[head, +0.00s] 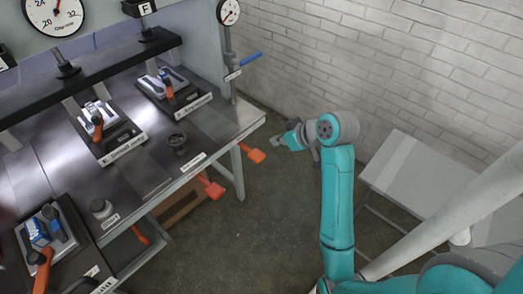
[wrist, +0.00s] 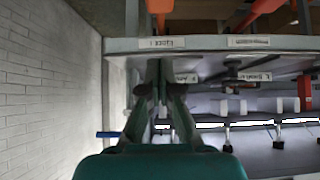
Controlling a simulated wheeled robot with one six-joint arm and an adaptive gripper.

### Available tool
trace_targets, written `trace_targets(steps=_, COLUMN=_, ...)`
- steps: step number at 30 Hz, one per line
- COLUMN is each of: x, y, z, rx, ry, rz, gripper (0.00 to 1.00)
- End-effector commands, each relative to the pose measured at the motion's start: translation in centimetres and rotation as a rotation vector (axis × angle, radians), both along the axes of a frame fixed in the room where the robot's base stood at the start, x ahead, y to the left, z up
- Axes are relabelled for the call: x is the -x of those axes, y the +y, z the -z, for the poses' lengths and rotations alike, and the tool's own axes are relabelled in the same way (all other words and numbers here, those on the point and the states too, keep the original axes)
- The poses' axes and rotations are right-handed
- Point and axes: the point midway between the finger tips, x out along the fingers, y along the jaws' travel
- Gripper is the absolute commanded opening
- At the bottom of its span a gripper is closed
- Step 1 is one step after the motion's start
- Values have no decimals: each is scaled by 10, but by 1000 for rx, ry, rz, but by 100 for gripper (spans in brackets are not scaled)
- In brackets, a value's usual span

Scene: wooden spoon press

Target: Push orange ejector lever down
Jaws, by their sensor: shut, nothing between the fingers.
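Two flat orange paddle levers stick out from the front edge of the workbench. The far one (head: 255,155) is near the bench's right corner, and the other (head: 212,187) is closer to me. My gripper (head: 277,143) is shut and empty, just right of the far paddle, with a small gap in the head view. In the wrist view my shut fingers (wrist: 157,66) point toward the bench edge; an orange bar (wrist: 160,7) shows beyond them and another orange piece (wrist: 258,12) lies to the right.
A grey table (head: 418,170) stands right of my arm. Floor in front of the bench is clear.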

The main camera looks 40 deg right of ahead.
Motion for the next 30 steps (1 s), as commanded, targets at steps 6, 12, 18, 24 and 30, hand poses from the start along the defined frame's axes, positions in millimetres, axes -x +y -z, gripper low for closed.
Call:
trace_targets(steps=6, x=-6, y=1, z=6, rx=0, ry=0, rz=0, gripper=0)
trace_targets(steps=12, x=-27, y=2, z=27, rx=-2, ry=1, rz=-2, gripper=0)
trace_targets(steps=18, x=-54, y=3, z=54, rx=-2, ry=1, rz=-1, gripper=0)
trace_targets(steps=24, x=-71, y=3, z=82, rx=-2, ry=3, rz=1, gripper=0)
trace_targets(steps=30, x=-71, y=3, z=104, rx=-1, ry=1, rz=1, gripper=0)
